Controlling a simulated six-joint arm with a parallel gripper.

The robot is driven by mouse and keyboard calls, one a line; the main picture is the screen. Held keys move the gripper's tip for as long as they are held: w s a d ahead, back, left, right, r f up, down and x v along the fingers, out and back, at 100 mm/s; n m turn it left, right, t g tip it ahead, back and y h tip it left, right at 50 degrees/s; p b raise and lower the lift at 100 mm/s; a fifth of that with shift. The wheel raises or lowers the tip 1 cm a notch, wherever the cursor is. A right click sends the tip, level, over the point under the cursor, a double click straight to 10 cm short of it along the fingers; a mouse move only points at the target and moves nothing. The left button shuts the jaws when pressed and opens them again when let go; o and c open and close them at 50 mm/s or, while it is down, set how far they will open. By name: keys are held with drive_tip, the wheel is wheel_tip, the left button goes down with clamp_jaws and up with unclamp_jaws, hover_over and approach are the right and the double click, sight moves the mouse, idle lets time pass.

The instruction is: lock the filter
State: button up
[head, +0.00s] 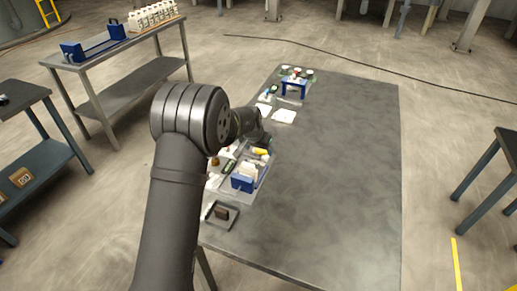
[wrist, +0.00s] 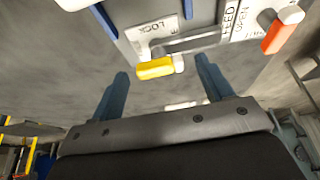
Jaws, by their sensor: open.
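In the wrist view, a grey panel (wrist: 196,22) shows at the top with labels reading LOCK (wrist: 153,30), FEED and OPEN. A yellow grip with a pale end (wrist: 156,69) is at the panel's lower edge, below the LOCK label. My gripper (wrist: 162,75) is open, its two blue fingers pointing up the picture on either side of the yellow grip. I cannot tell whether they touch it. In the head view, the filter unit with a blue block (head: 242,183) and a yellow part (head: 260,152) is on the table; my arm hides the fingers.
An orange grip (wrist: 280,36) is at the upper right of the wrist view. In the head view, a small tray (head: 232,222) stands near the table's front left, a blue stand (head: 293,86) at its back. The table's right side (head: 345,150) is clear.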

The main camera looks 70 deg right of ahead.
drive_tip(key=shift+d+f, duration=0.1)
drive_tip(key=shift+f, duration=0.1)
drive_tip(key=c, duration=1.4)
